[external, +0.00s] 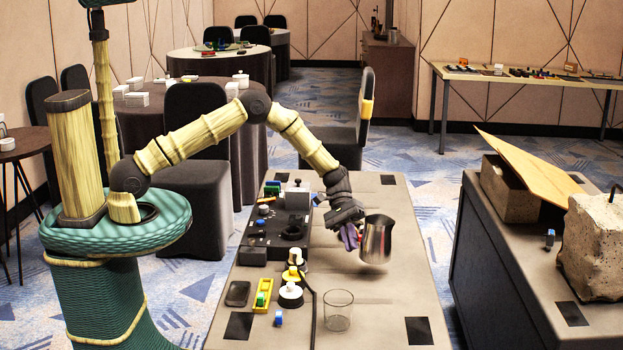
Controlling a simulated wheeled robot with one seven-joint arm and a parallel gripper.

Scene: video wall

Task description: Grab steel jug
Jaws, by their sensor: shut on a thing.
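The steel jug (377,241) is a shiny metal pitcher at the right side of the middle table. It looks upright and appears held a little above the table top, though the exact gap is hard to tell. My gripper (351,234) is at the jug's left side, shut on it. The fingers are small in this view, and just where they grip the jug is partly hidden.
The table (372,190) also bears a clear glass (338,310), a black panel (276,225), a phone (237,293), a yellow tray (262,296) and white-topped items (291,294). Bare table lies behind the jug. A dark counter (500,258) with a stone block (595,245) stands right.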

